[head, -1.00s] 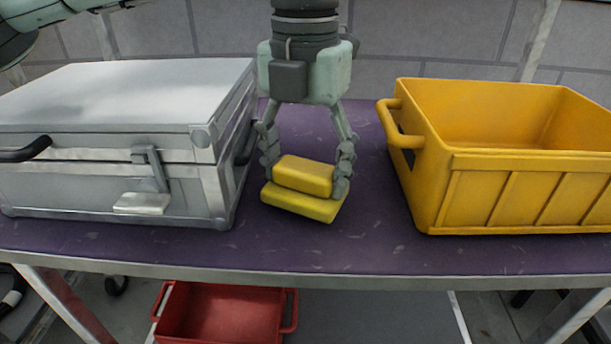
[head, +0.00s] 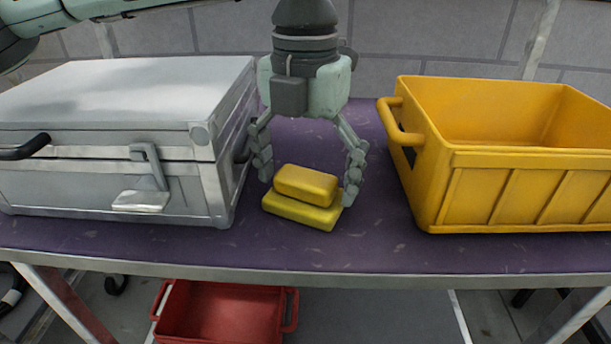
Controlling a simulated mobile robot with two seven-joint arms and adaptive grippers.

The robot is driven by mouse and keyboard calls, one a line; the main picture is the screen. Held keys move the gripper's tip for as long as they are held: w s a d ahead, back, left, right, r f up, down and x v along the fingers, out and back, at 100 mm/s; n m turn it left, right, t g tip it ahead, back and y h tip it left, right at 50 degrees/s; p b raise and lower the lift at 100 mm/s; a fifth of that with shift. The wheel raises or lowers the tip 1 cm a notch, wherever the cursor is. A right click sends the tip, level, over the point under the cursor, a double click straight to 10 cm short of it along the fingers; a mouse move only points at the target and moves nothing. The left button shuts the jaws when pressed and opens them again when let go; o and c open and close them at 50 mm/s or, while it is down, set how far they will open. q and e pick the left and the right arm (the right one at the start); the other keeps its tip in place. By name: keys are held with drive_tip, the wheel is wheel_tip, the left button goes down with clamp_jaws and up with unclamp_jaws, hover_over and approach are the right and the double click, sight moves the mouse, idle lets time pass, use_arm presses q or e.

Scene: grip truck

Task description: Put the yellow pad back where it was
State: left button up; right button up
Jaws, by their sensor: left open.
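Two yellow pads lie on the purple table top between a metal case and a yellow crate. The upper yellow pad (head: 306,185) rests on the lower yellow pad (head: 300,211), set slightly back from its front edge. My left gripper (head: 308,190) points down over the stack with its fingers spread wide. One finger is to the left of the pads and one to the right, with a visible gap at the left. The right finger is close to the pads' right end; I cannot tell if it touches. My right gripper is not in view.
The closed silver case (head: 110,150) stands left, with black handles and a latch. The empty-looking yellow crate (head: 525,190) stands right, its handle towards the gripper. The purple table (head: 370,240) is clear in front of the pads. A red bin (head: 220,315) sits below the table.

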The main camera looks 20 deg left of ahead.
sight(306, 176)
use_arm(q)
wheel_tip(306, 176, up, 12)
drive_tip(key=shift+r, duration=0.15)
idle(0.5)
idle(0.3)
